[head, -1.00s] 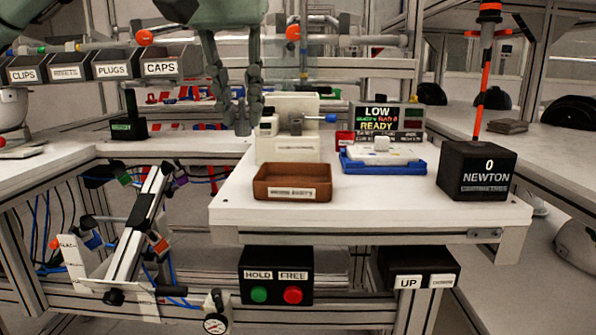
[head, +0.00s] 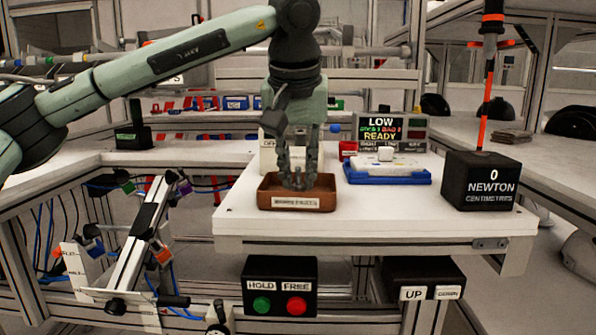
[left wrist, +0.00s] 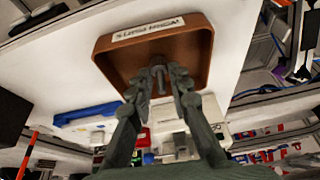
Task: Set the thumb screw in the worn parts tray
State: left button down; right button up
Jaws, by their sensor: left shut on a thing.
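The worn parts tray (head: 328,200) is a shallow reddish-brown open box with a white label, near the front left of the white table. It also shows in the left wrist view (left wrist: 198,48). My left gripper (head: 298,182) points down over the tray, with its fingertips at the tray's opening. It is shut on the thumb screw (left wrist: 158,78), a small grey piece between the fingertips in the left wrist view. The fingers mostly hide the screw in the head view. I cannot tell whether the screw touches the tray floor. My right gripper is not in view.
A white fixture (head: 270,155) stands just behind the tray, partly hidden by my gripper. A blue tray with a white lid (head: 388,172), a display (head: 392,130) and a black torque block (head: 481,181) stand to the right.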

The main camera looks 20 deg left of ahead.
pick_arm(q)
jog(key=shift+f, duration=0.1)
jog(key=c, duration=1.4)
grip_release()
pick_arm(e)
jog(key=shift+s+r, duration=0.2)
pick_arm(q)
jog(key=shift+r, duration=0.2)
jog(key=shift+s+r, duration=0.1)
jog(key=shift+r, duration=0.15)
jog(key=p+v, duration=0.1)
jog(key=v, duration=1)
jog(key=shift+s+r, duration=0.1)
jog(key=shift+r, duration=0.15)
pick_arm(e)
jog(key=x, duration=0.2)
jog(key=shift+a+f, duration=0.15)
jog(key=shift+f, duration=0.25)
